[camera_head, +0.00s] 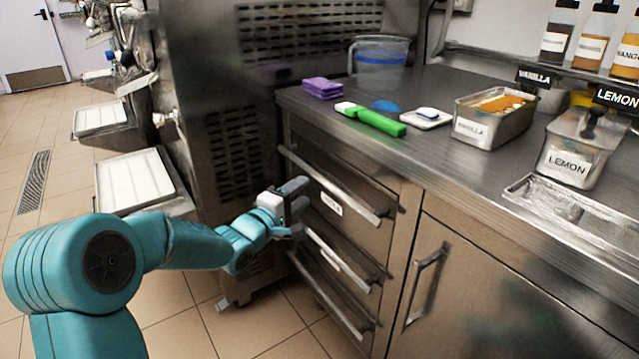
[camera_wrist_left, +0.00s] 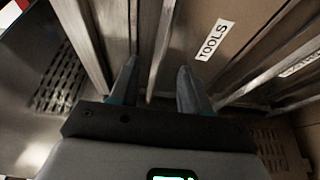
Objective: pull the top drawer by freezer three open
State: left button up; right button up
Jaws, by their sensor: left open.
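The top drawer's long bar handle (camera_head: 335,188) runs across the front of the steel counter, with a white label (camera_head: 331,203) just under it. In the left wrist view the label (camera_wrist_left: 214,40) reads TOOLS. The drawer looks shut. My left gripper (camera_head: 297,194) is open at the left end of this handle. In the left wrist view its two fingers (camera_wrist_left: 158,88) point at the drawer front, and a metal bar (camera_wrist_left: 161,45) lies in the gap between them. I cannot tell how deep the bar sits. My right gripper is out of view.
Lower drawer handles (camera_head: 345,262) jut out below. A cupboard door with an upright handle (camera_head: 427,285) is at right. A dark vented freezer (camera_head: 228,130) stands close behind my gripper. The countertop holds purple cloths (camera_head: 322,88), a green tool (camera_head: 381,122) and tubs.

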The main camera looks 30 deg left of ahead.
aim_at(318, 180)
pick_arm(q)
jog(key=w+b, duration=0.1)
jog(key=w, duration=0.7)
jog(key=shift+w, duration=0.2)
grip_shut()
